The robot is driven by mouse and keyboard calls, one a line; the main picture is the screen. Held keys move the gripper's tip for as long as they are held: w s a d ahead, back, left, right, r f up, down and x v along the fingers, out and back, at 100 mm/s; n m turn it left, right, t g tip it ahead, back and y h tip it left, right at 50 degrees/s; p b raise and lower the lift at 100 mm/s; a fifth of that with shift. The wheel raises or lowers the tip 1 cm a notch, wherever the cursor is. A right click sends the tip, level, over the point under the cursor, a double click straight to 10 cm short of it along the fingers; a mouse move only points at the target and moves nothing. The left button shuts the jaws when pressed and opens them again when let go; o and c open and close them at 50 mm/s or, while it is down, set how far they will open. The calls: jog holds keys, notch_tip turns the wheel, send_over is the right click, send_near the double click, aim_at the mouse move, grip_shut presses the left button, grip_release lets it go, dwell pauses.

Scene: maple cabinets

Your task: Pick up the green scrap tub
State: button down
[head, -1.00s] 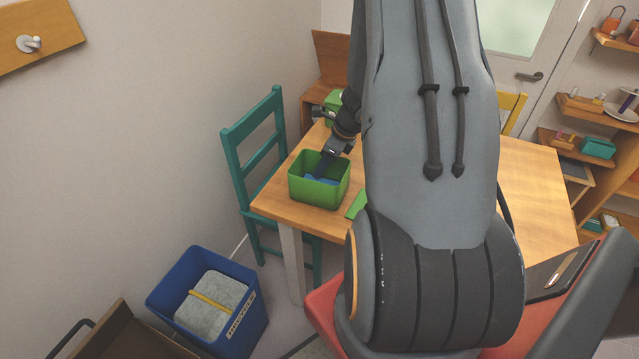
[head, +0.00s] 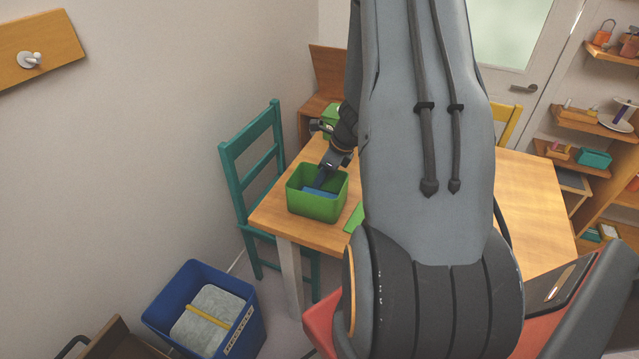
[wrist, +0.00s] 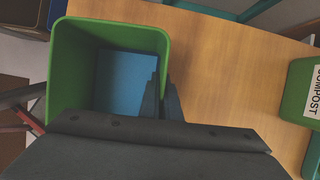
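A green open-topped tub (head: 317,209) stands on the wooden table near its left corner. It also fills the left part of the wrist view (wrist: 78,50). A flat blue thing (wrist: 125,80) lies inside it. My gripper (head: 323,180) points down at the tub's far wall. In the wrist view the two dark fingertips (wrist: 162,92) are close together at the tub's right wall, one on the inner side and one on the outer side. I cannot tell whether they touch the wall. A second green tub (wrist: 299,95), labelled COMPOST, stands farther back on the table.
A green flat piece (head: 355,216) lies beside the tub, partly hidden by my arm. A teal chair (head: 229,165) stands at the table's left side. A blue bin (head: 240,316) is on the floor. The table (head: 527,190) is clear at right.

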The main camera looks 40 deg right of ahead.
jog(key=shift+r, duration=0.15)
jog(key=shift+r, duration=5)
